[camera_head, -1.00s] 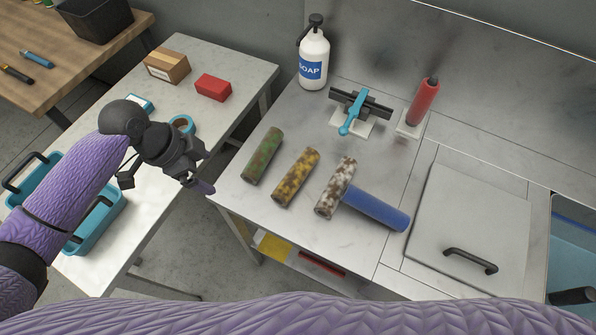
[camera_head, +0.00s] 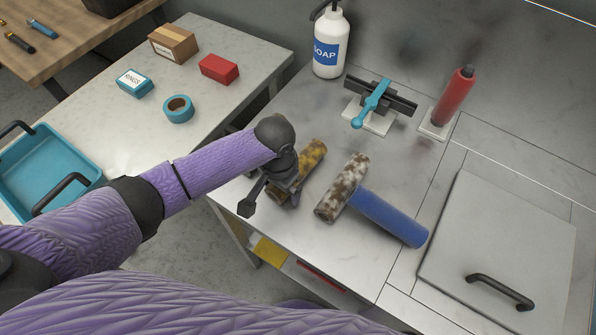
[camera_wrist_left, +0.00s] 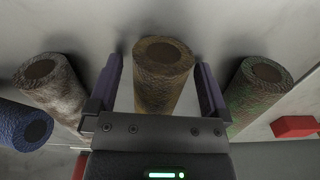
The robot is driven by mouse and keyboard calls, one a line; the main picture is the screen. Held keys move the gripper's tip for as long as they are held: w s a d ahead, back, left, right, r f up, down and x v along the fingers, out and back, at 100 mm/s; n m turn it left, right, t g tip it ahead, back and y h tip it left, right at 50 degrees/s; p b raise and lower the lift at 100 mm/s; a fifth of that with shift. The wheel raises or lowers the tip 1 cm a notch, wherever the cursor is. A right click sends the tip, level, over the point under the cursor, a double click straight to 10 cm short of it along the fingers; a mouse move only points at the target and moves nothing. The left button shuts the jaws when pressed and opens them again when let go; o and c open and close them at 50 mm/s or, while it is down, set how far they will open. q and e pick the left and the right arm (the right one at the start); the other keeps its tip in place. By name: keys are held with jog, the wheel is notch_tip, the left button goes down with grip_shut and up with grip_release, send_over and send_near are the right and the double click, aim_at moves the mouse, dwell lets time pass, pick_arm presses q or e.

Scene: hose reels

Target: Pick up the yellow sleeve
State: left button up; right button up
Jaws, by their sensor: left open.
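The yellow sleeve (camera_head: 313,155), mottled with dark rusty patches, lies on the grey worktop and is partly hidden by my left gripper in the head view. In the left wrist view the yellow sleeve (camera_wrist_left: 163,75) is between the two fingers of my left gripper (camera_wrist_left: 163,85), with a gap showing on each side. The left gripper (camera_head: 288,190) is open and over the sleeve's near part in the head view. My right gripper is not in view.
A white-brown sleeve (camera_head: 343,187) and a blue sleeve (camera_head: 390,215) lie to the right. A green sleeve (camera_wrist_left: 256,90) is beside the gripper, hidden in the head view. A soap bottle (camera_head: 330,45), a turquoise-handled clamp (camera_head: 371,103) and a red cylinder (camera_head: 455,98) stand behind.

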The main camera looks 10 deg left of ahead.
pick_arm(q)
jog(key=c, duration=1.3)
jog(key=shift+o, duration=0.2)
jog(key=shift+r, duration=0.15)
